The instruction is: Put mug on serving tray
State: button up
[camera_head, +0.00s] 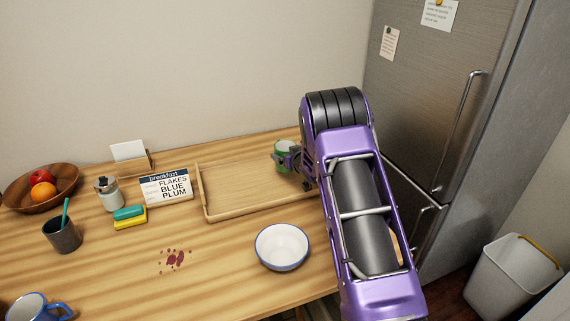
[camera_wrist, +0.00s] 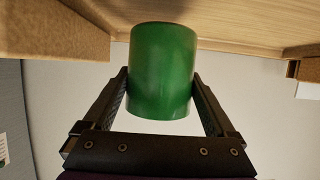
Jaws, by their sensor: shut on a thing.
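The green mug (camera_head: 281,146) is at the right part of the wooden serving tray (camera_head: 225,212) in the head view. In the wrist view the green mug (camera_wrist: 161,70) fills the space between the two fingers. My gripper (camera_head: 294,159) is shut on it, with one finger on each side (camera_wrist: 161,88). Pale wood (camera_wrist: 215,18) shows beyond the mug in the wrist view. I cannot tell whether the mug touches the tray floor or hangs just above it. My arm hides the tray's right end.
A white bowl (camera_head: 282,247) stands in front of the tray. A breakfast sign (camera_head: 166,187), sponges (camera_head: 129,217), a dark cup (camera_head: 62,236), a blue mug (camera_head: 32,309) and a fruit bowl (camera_head: 40,193) are to the left. Red spots (camera_head: 175,258) mark the table. A fridge (camera_head: 440,110) stands right.

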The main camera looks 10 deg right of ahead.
jog(key=shift+f, duration=1.4)
jog(key=shift+f+b, duration=0.15)
jog(key=shift+b, duration=0.15)
jog(key=o, duration=1.3)
jog(key=shift+o, duration=0.2)
jog(key=shift+s+r, duration=0.2)
jog(key=p+v, duration=0.1)
jog(key=v, duration=1)
jog(key=shift+s+r, duration=0.2)
jog(key=shift+s, duration=0.1)
